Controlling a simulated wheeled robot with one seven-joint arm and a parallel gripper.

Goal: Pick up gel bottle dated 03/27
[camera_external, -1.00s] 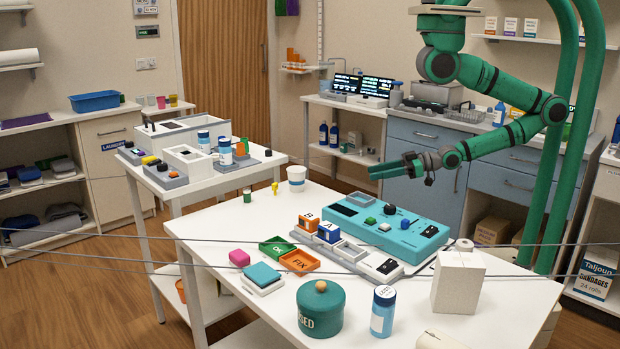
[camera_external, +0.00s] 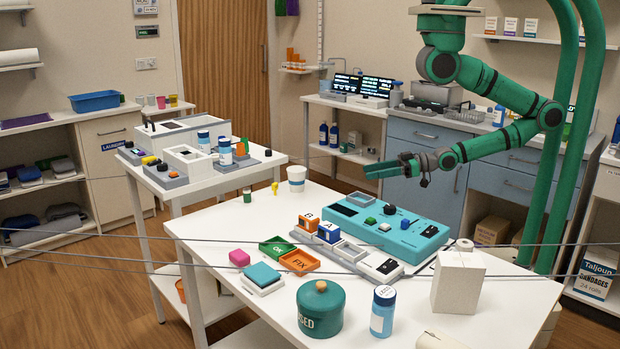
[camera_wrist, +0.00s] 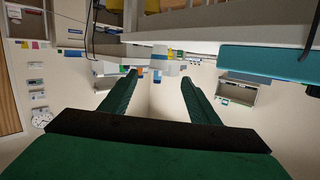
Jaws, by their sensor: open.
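My gripper (camera_external: 384,168) is open and empty in the air above the far part of the white table, and its two green fingers spread apart in the wrist view (camera_wrist: 160,92). A blue bottle with a white label (camera_external: 383,312) stands upright at the table's front, well below and nearer than my gripper. Other blue-labelled bottles (camera_external: 225,152) stand on the left table. Two dark blue bottles (camera_external: 323,133) stand on the shelf behind. No date is legible on any bottle, so I cannot tell which one is dated 03/27.
The white table (camera_external: 225,215) also holds a teal device (camera_external: 425,229), a green lidded jar (camera_external: 321,312), a white carton (camera_external: 458,283) and coloured trays (camera_external: 298,262). Thin cables cross the external view. Blue drawers (camera_external: 430,190) stand behind my gripper.

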